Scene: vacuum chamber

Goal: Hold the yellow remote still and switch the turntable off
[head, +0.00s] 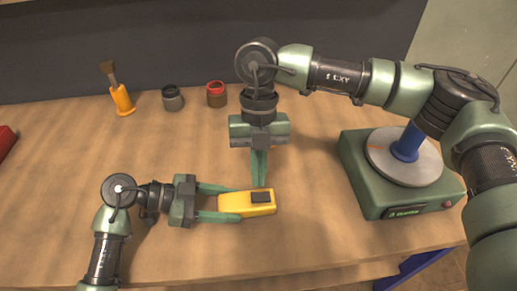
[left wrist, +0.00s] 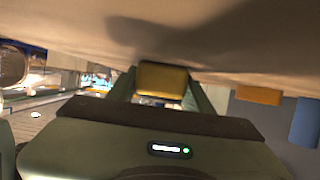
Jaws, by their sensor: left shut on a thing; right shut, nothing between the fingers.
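The yellow remote (head: 233,204) lies on the table with a dark pad (head: 261,197) near its right end. My left gripper (head: 231,203) is shut on its left end, one finger on each long side. The left wrist view shows the yellow remote (left wrist: 163,79) between the fingers. My right gripper (head: 259,185) points down, shut and empty, with its tips just above or at the remote's far edge by the dark pad; contact cannot be told. The turntable (head: 375,185) is a green box with a grey disc (head: 405,155) at the right; a blue object (head: 408,142) stands on the disc.
An orange-handled brush (head: 122,100), a dark jar (head: 172,98) and a red-topped jar (head: 216,95) stand at the back. A red object (head: 6,141) is at the left edge. The table between the remote and the turntable is clear.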

